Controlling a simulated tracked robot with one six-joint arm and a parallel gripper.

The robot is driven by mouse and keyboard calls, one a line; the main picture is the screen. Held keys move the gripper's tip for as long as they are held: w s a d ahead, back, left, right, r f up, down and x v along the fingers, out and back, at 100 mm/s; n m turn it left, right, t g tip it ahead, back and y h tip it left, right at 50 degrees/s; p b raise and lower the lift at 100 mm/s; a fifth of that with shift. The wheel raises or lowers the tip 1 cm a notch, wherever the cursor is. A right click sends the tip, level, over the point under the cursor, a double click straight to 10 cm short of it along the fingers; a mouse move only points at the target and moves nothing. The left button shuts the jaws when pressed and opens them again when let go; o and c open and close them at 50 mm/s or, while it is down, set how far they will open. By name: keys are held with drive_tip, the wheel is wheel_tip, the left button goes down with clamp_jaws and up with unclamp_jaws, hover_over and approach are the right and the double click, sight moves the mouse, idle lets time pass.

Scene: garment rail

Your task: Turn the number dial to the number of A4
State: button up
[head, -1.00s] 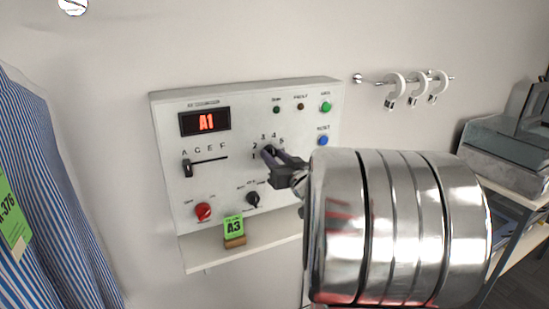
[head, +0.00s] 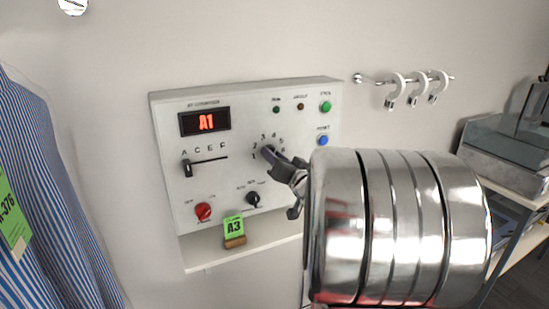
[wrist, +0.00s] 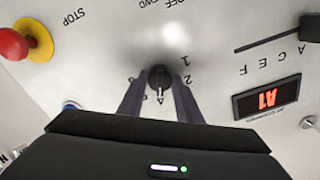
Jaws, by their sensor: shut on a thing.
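The number dial (wrist: 160,76) is a round black knob on a white control panel (head: 170,130). In the wrist view, the fingertips of my gripper (wrist: 159,84) are shut on the dial from both sides. The numbers 1 and 2 show beside it; a finger hides part of the ring. A light mark below the knob is too small to read surely. In the head view, my gripper (head: 276,158) reaches the dial from the right and partly covers it. The red display (head: 206,122) reads A1. The letter slider (head: 187,169) stands at A.
A red knob (head: 203,211) and a black selector (head: 253,198) sit low on the panel. A green A3 tag (head: 233,226) stands on the shelf below. A striped shirt (head: 50,210) hangs at left. White hooks (head: 416,89) are on the wall at upper right.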

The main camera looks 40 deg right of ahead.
drive_tip(key=shift+a+f, duration=0.1)
drive_tip(key=shift+f, duration=0.25)
drive_tip(key=o, duration=1)
drive_tip(key=shift+r, duration=0.2)
drive_tip(key=shift+o, duration=0.2)
drive_tip(key=v, duration=1.3)
drive_tip(key=shift+s, duration=0.35)
drive_tip(key=shift+a, duration=0.1)
